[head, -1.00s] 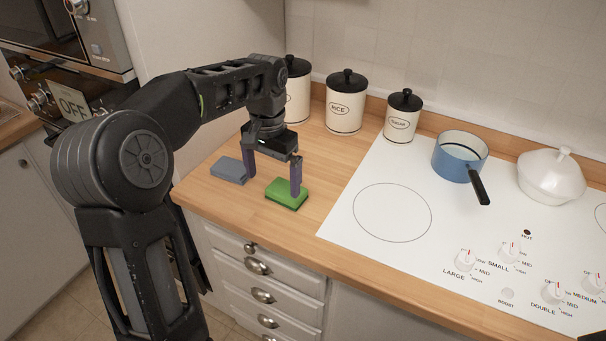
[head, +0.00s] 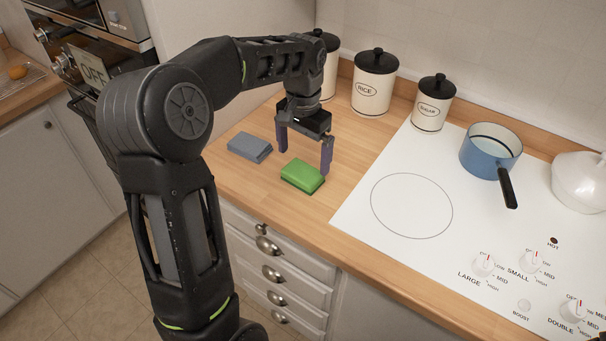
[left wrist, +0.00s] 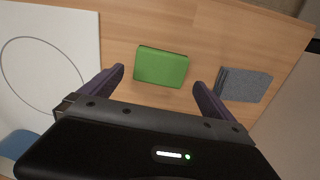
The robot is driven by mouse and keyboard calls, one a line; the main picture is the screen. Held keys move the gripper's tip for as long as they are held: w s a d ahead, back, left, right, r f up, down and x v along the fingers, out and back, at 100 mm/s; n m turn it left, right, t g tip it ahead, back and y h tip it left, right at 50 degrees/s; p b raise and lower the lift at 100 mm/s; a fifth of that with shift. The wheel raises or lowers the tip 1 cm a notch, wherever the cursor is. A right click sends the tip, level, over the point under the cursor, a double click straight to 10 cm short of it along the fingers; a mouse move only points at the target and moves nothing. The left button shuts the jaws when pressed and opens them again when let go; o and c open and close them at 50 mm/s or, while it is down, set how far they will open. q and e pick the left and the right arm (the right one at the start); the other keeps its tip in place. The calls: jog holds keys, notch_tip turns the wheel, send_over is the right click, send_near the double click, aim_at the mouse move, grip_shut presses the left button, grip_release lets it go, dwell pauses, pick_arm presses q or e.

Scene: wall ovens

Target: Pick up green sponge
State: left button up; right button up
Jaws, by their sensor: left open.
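The green sponge (head: 303,176) lies flat on the wooden counter, left of the white cooktop. My left gripper (head: 304,158) is open and empty above the counter, just behind the sponge in the head view. In the left wrist view the green sponge (left wrist: 161,67) lies beyond the fingertips, roughly between the lines of the two open fingers (left wrist: 158,78). The sponge is apart from both fingers. My right gripper is not in view.
A grey sponge (head: 250,147) lies left of the green one. Black-lidded canisters, including the rice canister (head: 374,84), stand behind. A blue pot (head: 490,152) sits on the cooktop (head: 450,185). Drawers (head: 275,262) are below the counter's front edge.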

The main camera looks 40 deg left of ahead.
aim_at(303, 171)
pick_arm(q)
notch_tip(303, 171, down, 5)
jog(key=shift+f+p, duration=0.1)
jog(key=shift+p, duration=0.65)
jog(key=shift+c, duration=0.4)
jog(key=c, duration=1.1)
